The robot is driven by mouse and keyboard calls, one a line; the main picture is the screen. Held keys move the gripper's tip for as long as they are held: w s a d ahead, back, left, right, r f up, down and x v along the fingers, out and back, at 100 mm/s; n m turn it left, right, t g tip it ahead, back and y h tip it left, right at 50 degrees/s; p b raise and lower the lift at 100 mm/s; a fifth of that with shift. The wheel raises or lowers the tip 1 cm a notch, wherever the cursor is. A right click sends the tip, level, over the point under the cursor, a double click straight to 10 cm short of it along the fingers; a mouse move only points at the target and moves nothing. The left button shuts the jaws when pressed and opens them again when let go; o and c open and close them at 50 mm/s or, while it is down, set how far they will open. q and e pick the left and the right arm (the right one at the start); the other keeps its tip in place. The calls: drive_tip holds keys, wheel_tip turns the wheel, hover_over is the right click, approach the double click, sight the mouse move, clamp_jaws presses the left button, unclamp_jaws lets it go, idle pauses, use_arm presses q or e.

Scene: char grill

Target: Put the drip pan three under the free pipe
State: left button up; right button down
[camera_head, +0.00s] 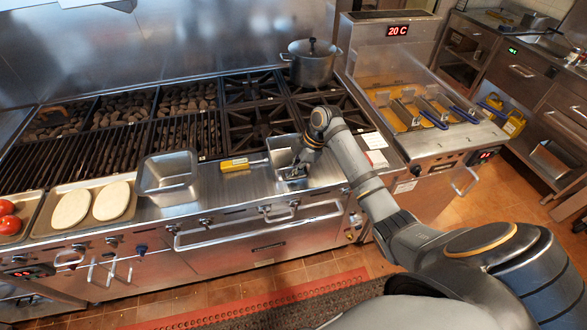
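A square metal pan (168,187) stands on the front ledge of the grill, left of the middle. A second shallow metal pan (282,157) lies on the ledge further right. I see no label that tells which is drip pan three. My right gripper (296,172) points down over the second pan and covers part of it; its fingers are small and dark, so its opening and any contact are unclear. My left gripper is out of view. Thin vertical metal parts (111,270), possibly pipes, hang on the left front of the grill; I cannot tell which is free.
A yellow-handled tool (235,164) lies between the pans. A tray with two flat breads (112,201) and red tomatoes (8,225) are at the left. Fryer baskets (430,116) are at the right.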

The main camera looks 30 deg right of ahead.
drive_tip(key=c, duration=2)
unclamp_jaws()
drive_tip(key=shift+f, duration=0.15)
drive_tip(key=o, duration=0.5)
drive_tip(key=b+v, duration=0.3)
drive_tip(key=v, duration=0.9)
